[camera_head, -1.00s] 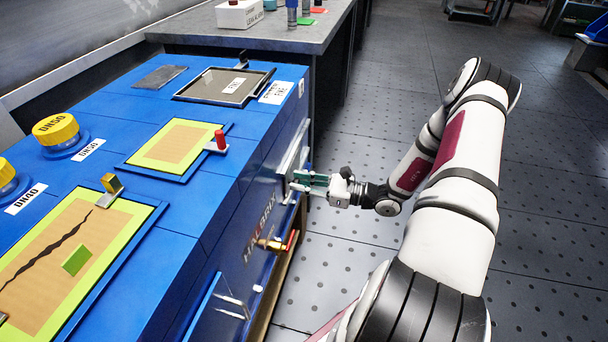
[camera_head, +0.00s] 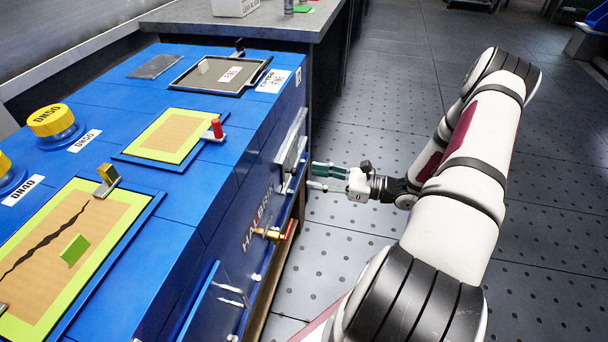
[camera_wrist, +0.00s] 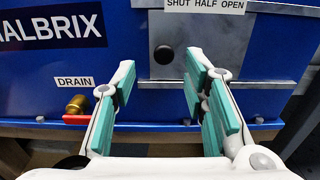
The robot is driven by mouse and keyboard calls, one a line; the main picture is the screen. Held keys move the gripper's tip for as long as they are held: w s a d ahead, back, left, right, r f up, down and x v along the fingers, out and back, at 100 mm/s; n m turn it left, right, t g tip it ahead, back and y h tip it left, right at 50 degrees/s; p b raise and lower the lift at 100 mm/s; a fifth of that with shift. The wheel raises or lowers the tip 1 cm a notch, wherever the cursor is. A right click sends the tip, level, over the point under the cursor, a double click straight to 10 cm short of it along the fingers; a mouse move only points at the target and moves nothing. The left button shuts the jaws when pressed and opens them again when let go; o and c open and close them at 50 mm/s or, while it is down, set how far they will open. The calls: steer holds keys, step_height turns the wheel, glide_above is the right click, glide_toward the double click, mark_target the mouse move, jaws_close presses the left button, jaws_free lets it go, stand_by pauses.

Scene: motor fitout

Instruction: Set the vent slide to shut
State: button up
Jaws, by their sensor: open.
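The vent slide is a grey metal plate with a dark round knob (camera_wrist: 164,55) on the blue front panel. In the wrist view the knob sits below and slightly left of the word SHUT on the label (camera_wrist: 205,5) reading SHUT HALF OPEN. The slide's metal plate also shows edge-on in the head view (camera_head: 291,150). My gripper (camera_wrist: 160,78) is open and empty, with green-padded fingers spread either side below the knob. In the head view my gripper (camera_head: 312,176) stands a little off the front panel. The right finger hides part of the plate.
A handle (camera_head: 230,294) juts from the front panel nearer the camera.

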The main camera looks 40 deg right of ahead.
steer(key=v, duration=0.6)
steer(key=shift+s, duration=0.2)
steer(key=shift+d, duration=0.1)
